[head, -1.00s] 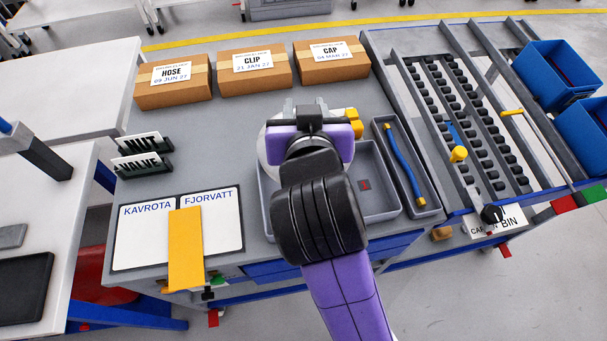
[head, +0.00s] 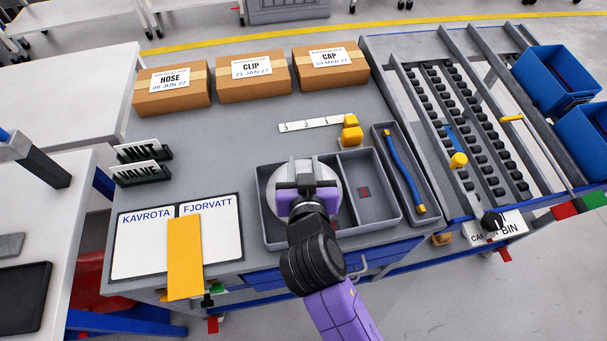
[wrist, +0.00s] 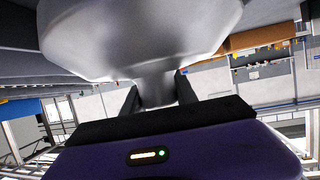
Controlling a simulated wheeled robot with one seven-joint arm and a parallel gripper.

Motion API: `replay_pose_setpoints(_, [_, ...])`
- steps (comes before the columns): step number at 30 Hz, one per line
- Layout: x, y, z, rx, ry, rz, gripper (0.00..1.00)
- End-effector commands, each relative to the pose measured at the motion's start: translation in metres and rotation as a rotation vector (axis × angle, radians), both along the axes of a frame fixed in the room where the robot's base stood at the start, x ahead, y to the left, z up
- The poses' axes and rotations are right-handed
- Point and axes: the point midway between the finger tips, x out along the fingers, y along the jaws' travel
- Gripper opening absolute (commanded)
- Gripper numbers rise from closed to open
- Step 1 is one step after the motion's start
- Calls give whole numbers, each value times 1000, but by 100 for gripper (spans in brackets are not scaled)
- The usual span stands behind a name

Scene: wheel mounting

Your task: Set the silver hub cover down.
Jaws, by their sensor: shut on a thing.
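The silver hub cover (head: 326,179) is a round, shiny disc in the head view, over the left compartment of the grey divided tray (head: 268,226). My gripper (head: 306,184) is shut on it. In the wrist view the cover (wrist: 140,30) fills the top of the picture, and its narrow stub (wrist: 155,88) sits between my two fingers (wrist: 157,98). My gripper hides part of the cover in the head view. I cannot tell whether the cover touches the tray floor.
The tray's right compartment holds a small dark red-marked piece (head: 364,192). A narrow bin with a blue hose (head: 403,170) stands to its right. Yellow blocks (head: 351,131) and a white numbered strip (head: 311,124) lie behind. Boxes (head: 253,77) line the back.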

Motion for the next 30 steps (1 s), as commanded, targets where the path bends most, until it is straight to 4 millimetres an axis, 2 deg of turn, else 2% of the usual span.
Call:
replay_pose_setpoints(9, [0,0,-38,0,-1,1,0])
replay_pose_setpoints(21, [0,0,-44,1,-2,1,0])
replay_pose_setpoints(22, [0,0,-45,0,1,1,36])
replay_pose_setpoints(24, [0,0,-44,0,1,1,50])
replay_pose_setpoints(25, [0,0,-44,0,1,1,56])
replay_pose_setpoints(30, [0,0,-44,-1,1,1,56])
